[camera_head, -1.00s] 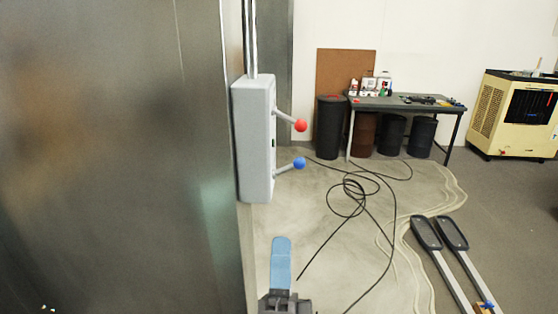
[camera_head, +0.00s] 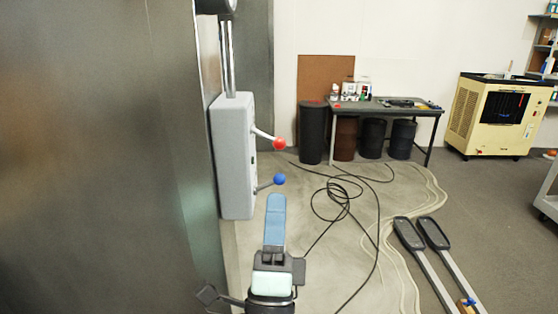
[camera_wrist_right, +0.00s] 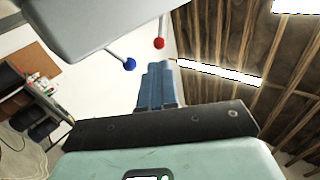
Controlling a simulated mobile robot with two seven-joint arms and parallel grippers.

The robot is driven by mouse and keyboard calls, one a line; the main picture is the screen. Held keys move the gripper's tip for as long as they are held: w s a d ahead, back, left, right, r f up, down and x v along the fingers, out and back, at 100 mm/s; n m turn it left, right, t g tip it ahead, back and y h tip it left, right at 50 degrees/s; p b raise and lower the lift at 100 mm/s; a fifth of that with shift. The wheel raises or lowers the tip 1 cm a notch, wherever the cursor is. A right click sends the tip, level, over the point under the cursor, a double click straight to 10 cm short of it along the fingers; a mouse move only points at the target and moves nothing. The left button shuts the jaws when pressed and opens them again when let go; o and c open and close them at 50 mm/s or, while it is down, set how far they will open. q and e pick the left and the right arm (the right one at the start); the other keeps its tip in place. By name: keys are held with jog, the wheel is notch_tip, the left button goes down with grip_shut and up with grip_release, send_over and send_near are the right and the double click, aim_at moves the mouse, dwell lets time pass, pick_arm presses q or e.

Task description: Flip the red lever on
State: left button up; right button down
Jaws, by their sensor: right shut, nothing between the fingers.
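The red lever (camera_head: 279,143) is a metal rod with a red ball on the right side of a grey switch box (camera_head: 231,160). Its rod slants down toward the ball. A blue-ball lever (camera_head: 279,179) sits below it, its rod slanting up. My right gripper (camera_head: 276,200) is shut and empty, its blue fingers pointing up just below the blue ball. In the right wrist view the blue fingers (camera_wrist_right: 157,68) lie near the blue ball (camera_wrist_right: 130,64), with the red ball (camera_wrist_right: 159,43) beyond them. I see no clear contact with either lever. My left gripper is not in view.
A large metal panel (camera_head: 100,160) fills the left side beside the box. A workbench (camera_head: 380,107) with black bins stands at the back. Black cables (camera_head: 340,195) lie on the floor. The space right of the levers is free.

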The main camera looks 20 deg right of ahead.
aim_at(284, 144)
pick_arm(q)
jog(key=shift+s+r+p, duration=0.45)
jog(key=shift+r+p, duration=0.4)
pick_arm(e)
jog(key=x, duration=0.6)
jog(key=shift+w+r, duration=0.25)
